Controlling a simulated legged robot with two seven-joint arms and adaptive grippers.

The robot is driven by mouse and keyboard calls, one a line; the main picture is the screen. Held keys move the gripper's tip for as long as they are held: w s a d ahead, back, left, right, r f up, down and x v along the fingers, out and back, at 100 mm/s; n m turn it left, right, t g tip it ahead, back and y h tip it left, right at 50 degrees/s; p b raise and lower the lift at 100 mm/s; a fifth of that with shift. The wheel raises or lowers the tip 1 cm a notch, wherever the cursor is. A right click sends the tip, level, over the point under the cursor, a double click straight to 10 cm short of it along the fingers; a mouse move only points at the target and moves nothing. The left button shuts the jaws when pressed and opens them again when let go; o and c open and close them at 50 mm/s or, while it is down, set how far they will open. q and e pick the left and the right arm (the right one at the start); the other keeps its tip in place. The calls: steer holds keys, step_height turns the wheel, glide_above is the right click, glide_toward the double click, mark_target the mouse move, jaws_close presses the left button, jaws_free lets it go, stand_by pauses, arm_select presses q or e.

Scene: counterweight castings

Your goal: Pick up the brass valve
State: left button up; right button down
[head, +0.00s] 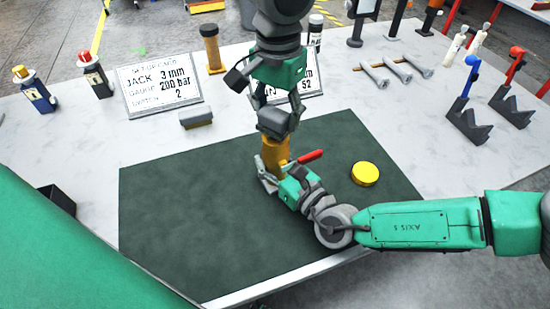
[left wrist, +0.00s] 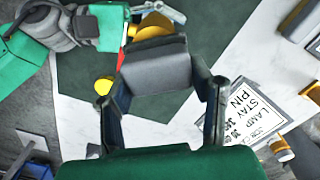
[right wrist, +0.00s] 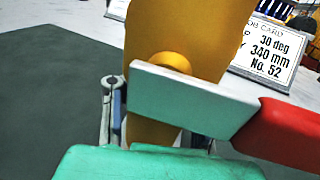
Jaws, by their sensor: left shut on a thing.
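The brass valve (head: 275,155) stands over the dark green mat (head: 190,220), its red-ended lever (head: 308,157) pointing right. It fills the middle of the right wrist view (right wrist: 185,35), with the lever across its front. My left gripper (head: 279,112) comes down from above, shut on a grey block (left wrist: 155,70) just above the valve; whether block and valve touch is unclear. My right gripper (head: 272,178) is low at the valve's body. One finger shows at the valve's left side in the right wrist view; the other is mostly hidden behind the lever.
A yellow disc (head: 365,174) lies on the mat to the right. A second grey block (head: 196,118) and a sign (head: 160,85) are behind. Several bolts (head: 395,70) and V-shaped stands (head: 467,122) are at the right. The mat's left half is clear.

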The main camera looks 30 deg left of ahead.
mark_target(267, 126)
arm_select(q)
steer(key=shift+d+r, duration=0.1)
arm_select(e)
steer(key=shift+d+r, duration=0.1)
steer(key=shift+r, duration=0.05)
stand_by(0.3)
